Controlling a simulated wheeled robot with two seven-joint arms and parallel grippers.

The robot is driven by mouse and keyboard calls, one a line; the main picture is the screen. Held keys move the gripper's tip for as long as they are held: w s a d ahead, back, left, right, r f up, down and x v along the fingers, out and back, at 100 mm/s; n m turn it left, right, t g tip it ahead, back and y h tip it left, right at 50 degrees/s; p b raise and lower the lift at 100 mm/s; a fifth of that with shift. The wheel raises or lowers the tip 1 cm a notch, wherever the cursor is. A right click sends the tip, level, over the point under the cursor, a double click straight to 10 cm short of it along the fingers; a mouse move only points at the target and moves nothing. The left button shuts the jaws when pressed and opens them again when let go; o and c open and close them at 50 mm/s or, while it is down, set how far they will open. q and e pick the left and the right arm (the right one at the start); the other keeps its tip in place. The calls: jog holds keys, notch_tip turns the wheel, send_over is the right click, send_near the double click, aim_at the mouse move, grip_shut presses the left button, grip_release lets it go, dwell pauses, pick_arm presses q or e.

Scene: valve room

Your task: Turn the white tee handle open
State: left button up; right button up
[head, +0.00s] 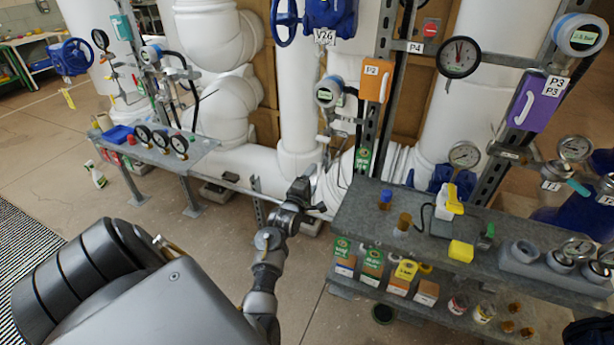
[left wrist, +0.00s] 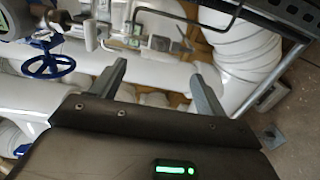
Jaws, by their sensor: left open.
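My left gripper (head: 306,196) is in the middle of the head view, in front of the white pipes and left of the grey shelf. In the left wrist view its two fingers stand wide apart (left wrist: 158,68), with nothing between them. A pale bar-like fitting (left wrist: 152,14) shows beyond the fingers, at the top middle of that view and apart from them. I cannot tell whether it is the white tee handle. In the head view the gripper and arm hide part of the pipework behind them. My right gripper is not in view.
A grey shelf (head: 350,222) with bottles and boxes stands to the right of my left gripper. A low bench (head: 185,160) with gauges is at the left. A blue handwheel (left wrist: 48,58) shows in the left wrist view. Open floor (head: 215,212) lies between shelf and bench.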

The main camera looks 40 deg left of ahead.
pick_arm(q)
jog(key=shift+v, duration=2.15)
